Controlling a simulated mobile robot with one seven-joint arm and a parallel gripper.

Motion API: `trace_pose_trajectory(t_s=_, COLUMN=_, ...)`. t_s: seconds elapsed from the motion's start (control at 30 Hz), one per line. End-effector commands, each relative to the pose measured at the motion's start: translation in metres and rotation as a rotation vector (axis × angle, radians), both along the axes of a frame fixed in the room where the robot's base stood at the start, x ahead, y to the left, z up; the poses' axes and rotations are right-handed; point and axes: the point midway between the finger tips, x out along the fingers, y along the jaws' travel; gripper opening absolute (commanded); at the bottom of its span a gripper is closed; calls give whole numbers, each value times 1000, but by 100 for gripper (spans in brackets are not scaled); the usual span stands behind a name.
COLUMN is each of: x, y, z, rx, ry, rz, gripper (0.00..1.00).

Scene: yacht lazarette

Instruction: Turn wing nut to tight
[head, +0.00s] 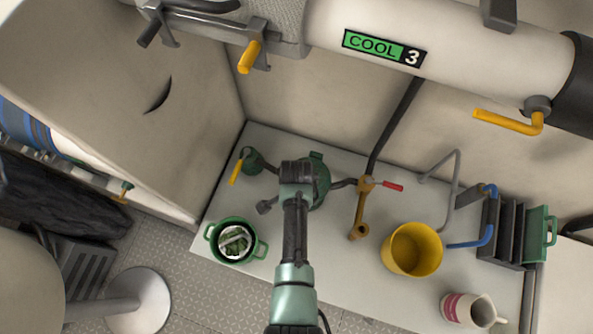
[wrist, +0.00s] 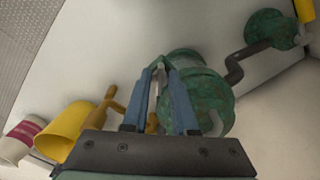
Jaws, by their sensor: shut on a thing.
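A weathered green metal housing (head: 320,180) stands on the pale bench, with pipes leading off left and right. It also shows in the wrist view (wrist: 210,95). My gripper (wrist: 160,70) reaches down to it from above, its two blue-grey fingers closed in towards each other at the housing's near side. A small greenish piece shows between the fingertips; I take it to be the wing nut (wrist: 160,62), mostly hidden by the fingers. In the head view my gripper (head: 297,170) covers this spot, and the nut's angle cannot be told.
A yellow-handled valve (head: 236,172) is left of the housing and a red-handled one (head: 390,186) right of it. A large white pipe (head: 455,50) crosses above.

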Motion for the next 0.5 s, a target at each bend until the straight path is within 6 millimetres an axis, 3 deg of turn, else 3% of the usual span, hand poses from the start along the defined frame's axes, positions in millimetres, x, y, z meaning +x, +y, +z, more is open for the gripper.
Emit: trace_pose_trajectory(t_s=0.5, x=2, y=0, z=1, rx=-1, ry=-4, rz=-74, gripper=0)
